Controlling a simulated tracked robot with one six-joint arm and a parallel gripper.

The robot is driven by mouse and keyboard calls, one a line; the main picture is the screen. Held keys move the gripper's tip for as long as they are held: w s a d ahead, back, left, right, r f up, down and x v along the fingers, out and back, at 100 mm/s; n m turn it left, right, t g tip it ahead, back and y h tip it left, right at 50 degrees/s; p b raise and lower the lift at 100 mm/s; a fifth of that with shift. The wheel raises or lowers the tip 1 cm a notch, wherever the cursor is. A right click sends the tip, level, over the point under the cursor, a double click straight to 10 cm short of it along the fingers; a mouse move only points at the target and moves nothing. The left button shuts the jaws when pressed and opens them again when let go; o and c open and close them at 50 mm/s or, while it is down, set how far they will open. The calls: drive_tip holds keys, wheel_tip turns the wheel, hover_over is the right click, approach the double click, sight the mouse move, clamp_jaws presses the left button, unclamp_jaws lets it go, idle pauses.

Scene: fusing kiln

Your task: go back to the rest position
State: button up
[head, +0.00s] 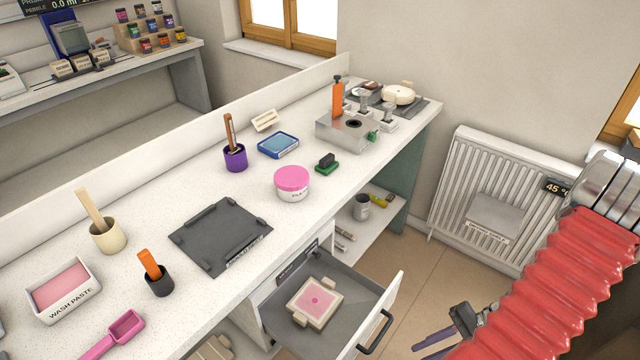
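My gripper (432,345) is low in the head view, at the bottom edge, right of the open drawer (372,292). No object shows in the visible part. My arm, in a red ribbed sleeve, comes down from the right edge to it.
The open drawer holds a cream square mould (327,299) with a pink centre. The white worktop (225,300) carries a dark tray (220,236), a pink-lidded jar (292,184) and several cups. A radiator (462,172) stands behind. Floor (405,265) shows between.

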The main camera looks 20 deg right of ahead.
drive_tip(key=w+a+r+n+g+h, duration=0.1)
drive_tip(key=w+a+r+n+h, duration=0.15)
drive_tip(key=r, duration=0.45)
drive_tip(key=w+a+r+n+g+h, duration=0.1)
drive_tip(key=w+a+r+n+h, duration=0.1)
drive_tip(key=w+r+h, duration=0.3)
drive_tip(key=w+a+r+n+g+h, duration=0.1)
drive_tip(key=w+a+r+n, duration=0.1)
drive_tip(key=r, duration=0.6)
drive_tip(key=w+a+r+n+t+h, duration=0.1)
drive_tip(key=a+r+n+t, duration=0.5)
drive_tip(key=a+r, duration=0.9)
drive_tip(key=shift+w+a+r+n, duration=0.3)
drive_tip(key=shift+a+r+n, duration=0.1)
drive_tip(key=shift+a+n, duration=0.45)
